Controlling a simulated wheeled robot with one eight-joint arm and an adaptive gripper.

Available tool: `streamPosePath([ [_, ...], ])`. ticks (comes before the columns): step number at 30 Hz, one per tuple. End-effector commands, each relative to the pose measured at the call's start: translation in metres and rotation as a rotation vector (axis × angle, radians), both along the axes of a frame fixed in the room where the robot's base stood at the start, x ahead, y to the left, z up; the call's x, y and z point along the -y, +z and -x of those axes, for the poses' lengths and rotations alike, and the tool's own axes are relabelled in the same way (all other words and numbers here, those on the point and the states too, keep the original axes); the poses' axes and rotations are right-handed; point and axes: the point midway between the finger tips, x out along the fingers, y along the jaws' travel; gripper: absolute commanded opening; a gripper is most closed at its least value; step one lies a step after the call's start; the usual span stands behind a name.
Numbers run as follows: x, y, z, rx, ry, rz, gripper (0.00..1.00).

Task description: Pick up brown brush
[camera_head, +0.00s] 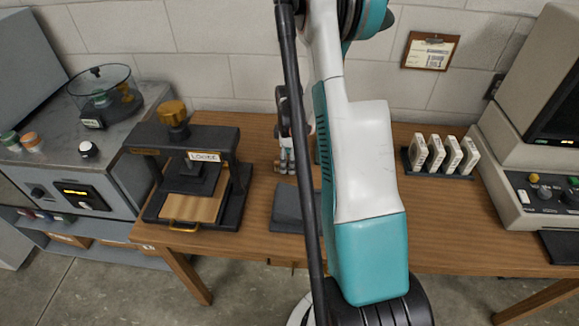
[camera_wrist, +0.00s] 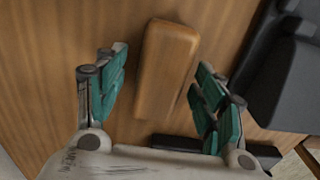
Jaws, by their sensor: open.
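The brown brush (camera_wrist: 168,65) shows in the wrist view as a smooth, rounded wooden block on the wood table. Its bristles cannot be seen. My gripper (camera_wrist: 158,75) is open, with one teal-padded finger on each side of the brush. Gaps of bare table show between the brush and both fingers, so they look apart from it. The height of the fingers above the table is hard to tell. In the head view my arm hides much of the middle of the table, and the brush cannot be made out clearly there.
A black press (camera_head: 164,182) with a brass knob stands left on the wood table (camera_head: 436,228). A dark flat pad (camera_head: 288,207) lies near the middle. A rack of white pieces (camera_head: 440,155) and a beige machine (camera_head: 515,165) are at right. A black object (camera_wrist: 285,75) is close to the right finger.

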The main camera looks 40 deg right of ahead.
Motion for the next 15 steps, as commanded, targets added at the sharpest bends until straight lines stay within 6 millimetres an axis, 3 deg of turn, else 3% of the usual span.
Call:
streamPosePath([
  [7, -0.0003, -0.0035, 0.0003, 0.000, 0.000, 0.000, 0.63],
  [14, -0.0002, -0.0034, 0.0002, 0.000, 0.000, 0.000, 0.14],
  [15, -0.0002, -0.0034, 0.0002, 0.000, 0.000, 0.000, 0.14],
])
